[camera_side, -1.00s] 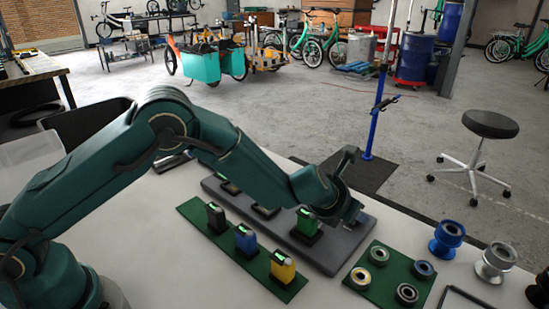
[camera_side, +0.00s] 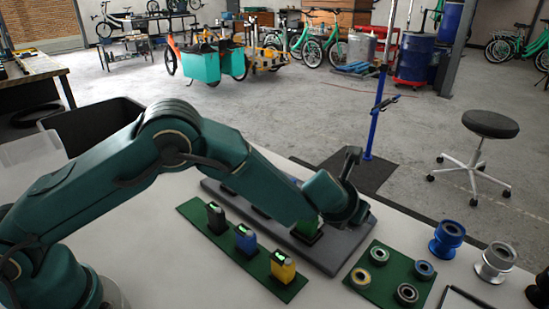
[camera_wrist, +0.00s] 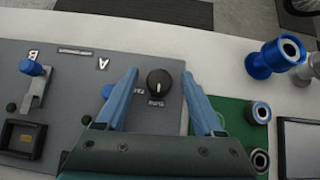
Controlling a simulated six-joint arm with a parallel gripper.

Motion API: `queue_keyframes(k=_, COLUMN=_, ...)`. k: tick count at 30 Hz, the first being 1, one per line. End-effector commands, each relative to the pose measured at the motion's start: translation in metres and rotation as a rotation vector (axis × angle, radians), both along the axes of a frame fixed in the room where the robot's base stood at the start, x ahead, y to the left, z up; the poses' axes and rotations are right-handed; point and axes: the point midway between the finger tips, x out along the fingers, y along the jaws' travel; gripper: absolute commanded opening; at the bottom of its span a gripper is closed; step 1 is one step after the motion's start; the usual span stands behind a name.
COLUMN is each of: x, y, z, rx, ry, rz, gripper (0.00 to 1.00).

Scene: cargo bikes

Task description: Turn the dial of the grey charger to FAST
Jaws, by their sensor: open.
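The grey charger (camera_side: 321,256) is a long flat panel on the white bench, partly hidden by my arm in the side view. In the wrist view its grey top (camera_wrist: 75,80) fills the left and middle. The black round dial (camera_wrist: 160,82), with a white pointer line, stands near the panel's right end. Small upside-down labels beside it are hard to read. My gripper (camera_wrist: 161,73) is open, with one blue finger on each side of the dial. I cannot tell whether either finger touches it.
A lever with a blue knob (camera_wrist: 33,68) and a black socket (camera_wrist: 22,138) are at the panel's left. A green tray (camera_side: 364,287) with several bearings lies close on the right. A green strip (camera_side: 229,255) holds black, blue and yellow batteries. Blue and silver hubs stand further right.

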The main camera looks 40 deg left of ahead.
Motion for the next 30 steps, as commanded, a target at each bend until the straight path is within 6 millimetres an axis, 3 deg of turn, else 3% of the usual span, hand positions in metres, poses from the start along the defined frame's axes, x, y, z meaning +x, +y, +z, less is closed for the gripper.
queue_keyframes(k=11, x=-0.004, y=-0.003, z=0.001, rx=0.000, ry=0.010, rz=0.140, gripper=0.69)
queue_keyframes(k=21, x=-0.039, y=-0.010, z=0.037, rx=-0.001, ry=0.008, rz=0.135, gripper=0.69)
queue_keyframes(k=30, x=-0.018, y=0.019, z=0.084, rx=-0.052, ry=-0.069, rz=0.190, gripper=0.69)
